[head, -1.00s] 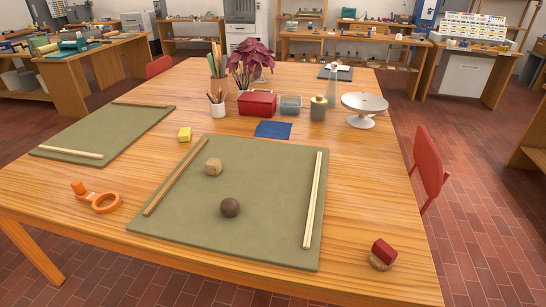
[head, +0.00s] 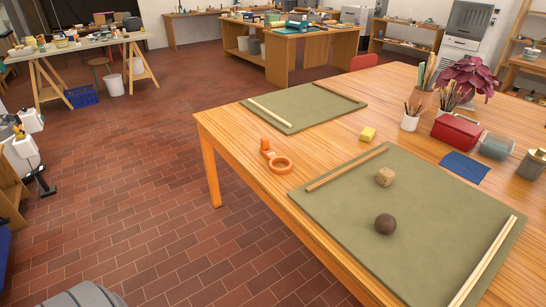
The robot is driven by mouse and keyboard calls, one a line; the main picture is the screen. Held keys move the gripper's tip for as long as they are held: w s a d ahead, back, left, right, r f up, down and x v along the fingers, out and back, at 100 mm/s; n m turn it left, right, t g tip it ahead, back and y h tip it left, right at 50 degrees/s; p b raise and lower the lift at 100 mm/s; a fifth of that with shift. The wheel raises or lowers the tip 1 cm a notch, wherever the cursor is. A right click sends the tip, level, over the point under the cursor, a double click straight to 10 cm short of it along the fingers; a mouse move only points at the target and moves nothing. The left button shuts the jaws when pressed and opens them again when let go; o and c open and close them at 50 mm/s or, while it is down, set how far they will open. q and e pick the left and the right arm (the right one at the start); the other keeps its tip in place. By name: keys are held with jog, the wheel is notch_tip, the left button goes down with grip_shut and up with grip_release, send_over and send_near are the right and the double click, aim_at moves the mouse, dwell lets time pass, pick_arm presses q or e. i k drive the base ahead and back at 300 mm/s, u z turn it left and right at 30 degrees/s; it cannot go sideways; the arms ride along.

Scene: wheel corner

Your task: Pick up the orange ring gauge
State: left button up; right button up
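The orange ring gauge (head: 279,158) lies flat on the wooden table near its left front edge. It has a round open ring and a short handle ending in a thicker orange block. It lies apart from the green mats, on bare wood. Neither of my grippers shows in the head view.
Open brick floor (head: 140,190) lies left of the table.

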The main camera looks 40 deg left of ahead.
aim_at(265, 149)
jog(key=z, duration=0.4)
jog(key=k, duration=0.35)
jog(key=u, duration=1.85)
jog(key=i, duration=1.65)
jog(key=z, duration=0.7)
